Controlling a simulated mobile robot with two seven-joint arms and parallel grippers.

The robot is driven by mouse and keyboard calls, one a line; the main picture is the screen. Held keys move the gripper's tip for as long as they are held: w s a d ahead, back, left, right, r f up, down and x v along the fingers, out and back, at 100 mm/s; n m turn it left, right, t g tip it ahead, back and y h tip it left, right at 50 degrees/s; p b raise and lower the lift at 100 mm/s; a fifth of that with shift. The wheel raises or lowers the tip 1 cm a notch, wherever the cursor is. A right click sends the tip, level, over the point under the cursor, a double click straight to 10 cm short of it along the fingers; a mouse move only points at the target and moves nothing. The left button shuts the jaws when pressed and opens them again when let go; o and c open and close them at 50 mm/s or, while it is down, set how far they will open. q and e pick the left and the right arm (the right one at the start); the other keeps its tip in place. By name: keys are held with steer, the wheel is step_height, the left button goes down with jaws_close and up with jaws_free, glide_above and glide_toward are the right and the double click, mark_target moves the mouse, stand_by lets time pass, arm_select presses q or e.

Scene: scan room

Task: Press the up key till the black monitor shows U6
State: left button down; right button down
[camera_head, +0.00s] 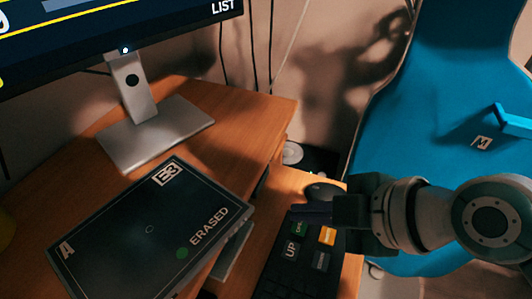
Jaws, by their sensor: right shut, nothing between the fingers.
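The monitor (60,48) stands at the upper left on a silver stand and is cut off by the frame. Its dark screen shows "LIST", a yellow line and part of a large white character; I cannot read U6 there. The black keypad (276,285) is at the lower middle. My right gripper (298,213) comes in from the right, shut and empty, over the keypad's far end; contact cannot be told. My left gripper is not in view.
A dark mouse-like object (320,190) is behind my gripper. A blue chair (420,120) stands at right.

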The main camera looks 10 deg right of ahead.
mark_target(297, 253)
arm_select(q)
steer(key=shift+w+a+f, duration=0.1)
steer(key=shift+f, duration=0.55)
arm_select(e)
steer(key=shift+w+f, duration=0.2)
steer(key=shift+f, duration=0.5)
steer(key=shift+d, duration=0.1)
arm_select(q)
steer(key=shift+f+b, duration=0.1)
steer(key=shift+b, duration=0.2)
arm_select(e)
steer(key=shift+f, duration=0.1)
